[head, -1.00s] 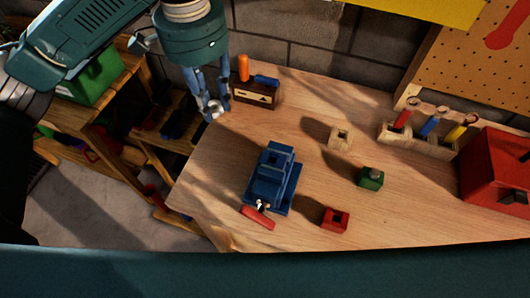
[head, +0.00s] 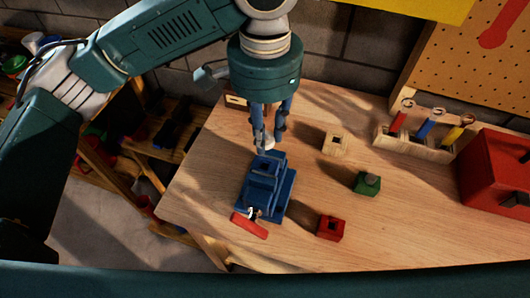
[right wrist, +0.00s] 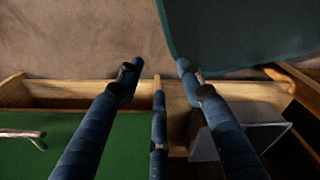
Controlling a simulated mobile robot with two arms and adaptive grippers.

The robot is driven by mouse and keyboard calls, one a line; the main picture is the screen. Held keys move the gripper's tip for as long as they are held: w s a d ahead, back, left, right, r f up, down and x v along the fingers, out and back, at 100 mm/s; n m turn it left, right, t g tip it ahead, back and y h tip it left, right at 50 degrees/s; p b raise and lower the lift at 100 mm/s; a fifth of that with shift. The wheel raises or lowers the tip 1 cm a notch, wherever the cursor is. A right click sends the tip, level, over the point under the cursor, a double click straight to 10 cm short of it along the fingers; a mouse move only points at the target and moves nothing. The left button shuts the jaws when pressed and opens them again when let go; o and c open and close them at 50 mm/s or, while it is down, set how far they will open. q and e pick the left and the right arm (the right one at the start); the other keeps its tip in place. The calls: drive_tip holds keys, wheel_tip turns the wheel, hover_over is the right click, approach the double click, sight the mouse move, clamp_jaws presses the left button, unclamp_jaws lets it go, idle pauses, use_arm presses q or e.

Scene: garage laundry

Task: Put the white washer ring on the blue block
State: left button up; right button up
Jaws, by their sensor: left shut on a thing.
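My left gripper (head: 266,147) points down just above the far end of the blue vise (head: 262,186) on the workbench. It is shut on the small white washer ring (head: 262,141), which is partly hidden between the fingers. A blue block-like top (head: 269,157) shows at the far end of the vise, below the fingertips. I cannot tell whether it is a separate block or part of the vise, nor whether the ring touches it. My right gripper (right wrist: 158,72) shows only in the right wrist view, with its fingers apart and empty.
A wooden block (head: 335,143), a green block (head: 367,183) and a red block (head: 331,228) stand right of the vise. A tool rack (head: 420,140) and a red toolbox (head: 497,172) are farther right. The small box (head: 235,102) behind my left gripper is mostly hidden.

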sight(265, 157)
use_arm(q)
drive_tip(key=shift+a+f+p, duration=0.1)
drive_tip(key=shift+f+p, duration=0.35)
drive_tip(key=shift+f, duration=3.5)
drive_tip(key=o, duration=0.8)
drive_tip(key=shift+f, duration=0.1)
wheel_tip(265, 157, up, 12)
drive_tip(key=shift+r+b, duration=0.15)
drive_tip(key=shift+b, duration=0.8)
drive_tip(key=shift+s, duration=0.1)
